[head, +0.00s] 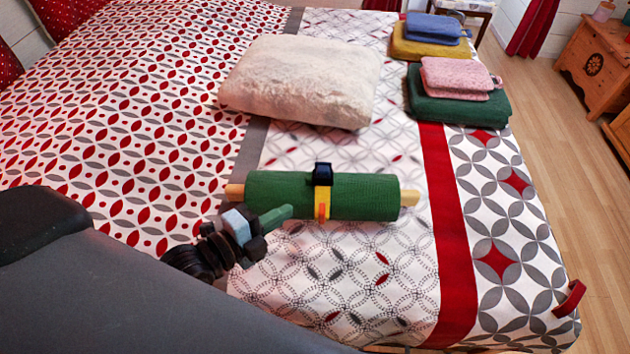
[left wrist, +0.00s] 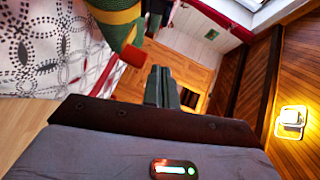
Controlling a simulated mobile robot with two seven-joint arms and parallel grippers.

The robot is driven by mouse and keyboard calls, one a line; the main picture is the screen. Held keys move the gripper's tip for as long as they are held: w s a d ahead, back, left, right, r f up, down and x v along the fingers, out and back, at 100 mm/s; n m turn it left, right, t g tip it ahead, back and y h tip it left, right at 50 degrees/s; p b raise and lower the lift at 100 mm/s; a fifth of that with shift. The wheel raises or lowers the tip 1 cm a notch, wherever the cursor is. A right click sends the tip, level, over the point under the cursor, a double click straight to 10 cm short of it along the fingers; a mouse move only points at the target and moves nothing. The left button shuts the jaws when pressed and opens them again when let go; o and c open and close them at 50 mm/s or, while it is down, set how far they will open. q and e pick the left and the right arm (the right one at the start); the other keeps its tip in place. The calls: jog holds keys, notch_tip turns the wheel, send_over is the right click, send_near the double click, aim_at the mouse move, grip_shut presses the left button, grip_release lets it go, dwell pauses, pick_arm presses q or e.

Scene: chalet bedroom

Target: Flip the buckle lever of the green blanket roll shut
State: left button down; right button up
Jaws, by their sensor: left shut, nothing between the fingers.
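The green blanket roll (head: 275,195) lies crosswise on the bed on a wooden rod whose ends stick out. A yellow strap (head: 328,184) with a black buckle part (head: 322,174) on top goes around its middle. A yellow-orange lever piece (head: 322,211) shows low on the near side; its red end (left wrist: 132,55) stands out from the roll in the left wrist view. My left gripper (head: 290,211) is shut and empty, just in front of the roll and left of the strap. Its fingers (left wrist: 161,85) appear apart from the red end. My right gripper is out of view.
A cream folded blanket (head: 300,80) lies behind the roll. Folded towels, with a green one (head: 458,108) nearest, are stacked at the back right. A red loop (head: 570,299) hangs at the bed's right edge. The bedspread in front of the roll is clear.

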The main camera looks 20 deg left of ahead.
pick_arm(q)
send_near(328, 175)
jog(key=w+d, duration=0.2)
jog(key=d, duration=0.2)
jog(key=shift+w+a+f, duration=0.2)
jog(key=shift+w+a, duration=0.05)
jog(key=shift+w, duration=0.35)
jog(key=shift+w+a+f, duration=0.2)
jog(key=shift+w+a, duration=0.1)
jog(key=shift+w, duration=0.3)
jog(key=shift+w+a+f, duration=0.1)
jog(key=shift+w+a, duration=0.05)
jog(key=shift+w, duration=0.25)
